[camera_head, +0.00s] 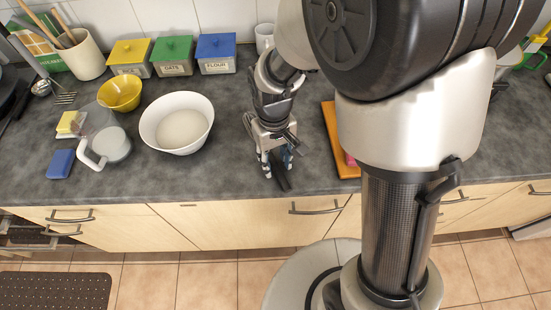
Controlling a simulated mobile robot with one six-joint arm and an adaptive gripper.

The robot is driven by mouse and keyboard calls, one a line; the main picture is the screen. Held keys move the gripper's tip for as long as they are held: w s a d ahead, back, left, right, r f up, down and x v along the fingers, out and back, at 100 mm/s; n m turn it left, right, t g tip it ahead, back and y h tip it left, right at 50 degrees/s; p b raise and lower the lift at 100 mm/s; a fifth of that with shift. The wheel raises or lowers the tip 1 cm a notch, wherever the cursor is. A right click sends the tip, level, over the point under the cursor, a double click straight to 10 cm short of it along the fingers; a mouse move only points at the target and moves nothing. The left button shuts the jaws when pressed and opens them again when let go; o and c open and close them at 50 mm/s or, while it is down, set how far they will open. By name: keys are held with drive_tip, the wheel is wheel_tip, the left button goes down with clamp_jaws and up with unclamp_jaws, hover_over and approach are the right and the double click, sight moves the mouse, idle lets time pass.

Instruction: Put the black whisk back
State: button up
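My gripper (277,163) points down over the grey counter near its front edge, to the right of the white bowl. A dark, narrow object (282,180) shows between and below its fingers. It may be part of the black whisk, but no whisk wires can be made out. I cannot tell if the fingers are closed on it or only around it. No other black whisk can be made out; my arm hides part of the counter at the right.
A white bowl (169,111), yellow bowl (119,94) and clear jug (106,147) stand left. Yellow (130,58), green (172,57) and blue (216,54) canisters and a utensil crock (82,58) line the back. An orange board (333,124) lies right of my gripper.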

wheel_tip(320, 180, up, 12)
drive_tip(key=p, duration=0.4)
drive_tip(key=s+d+r+m+t, duration=0.4)
drive_tip(key=s+d+r+t, duration=0.1)
drive_tip(key=s+d+r, duration=0.5)
drive_tip(key=s+r, duration=0.2)
drive_tip(key=s, duration=0.1)
drive_tip(key=shift+s+d, duration=0.3)
drive_tip(key=shift+s, duration=0.05)
drive_tip(key=shift+r, duration=0.1)
idle(0.5)
